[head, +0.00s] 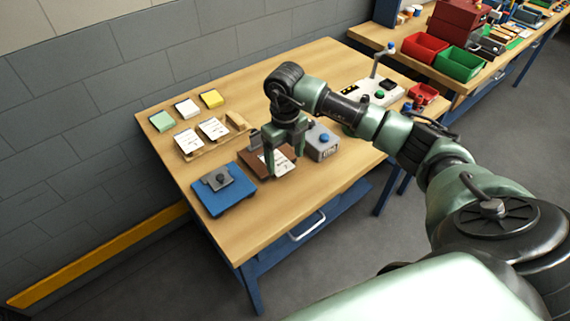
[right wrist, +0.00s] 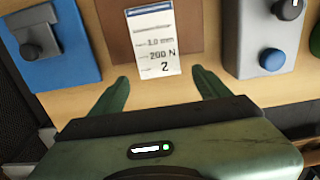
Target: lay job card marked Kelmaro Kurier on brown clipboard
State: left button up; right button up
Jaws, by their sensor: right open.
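A white job card (head: 280,163) lies on the brown clipboard (head: 257,171). In the right wrist view the card (right wrist: 155,42) lies flat on the brown board (right wrist: 115,35) and reads "1.0 mm", "200 N" and "2"; its header is too small to read. My right gripper (head: 285,158) is open and empty over the clipboard. In the right wrist view its fingertips (right wrist: 160,77) are apart, either side of the card's near end, not closed on it. Two more white cards (head: 190,143) (head: 213,129) lie on a wooden rack (head: 237,121). My left gripper is not in view.
A blue fixture with a grey clamp (head: 222,202) is left of the clipboard, and a grey box with a blue button (head: 322,148) is right of it. Green, white and yellow pads (head: 162,121) lie by the wall. The table's front is clear.

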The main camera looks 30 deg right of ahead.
notch_tip(320, 180, up, 9)
jog(key=b, duration=0.2)
jog(key=shift+r, duration=0.15)
dwell(0.4)
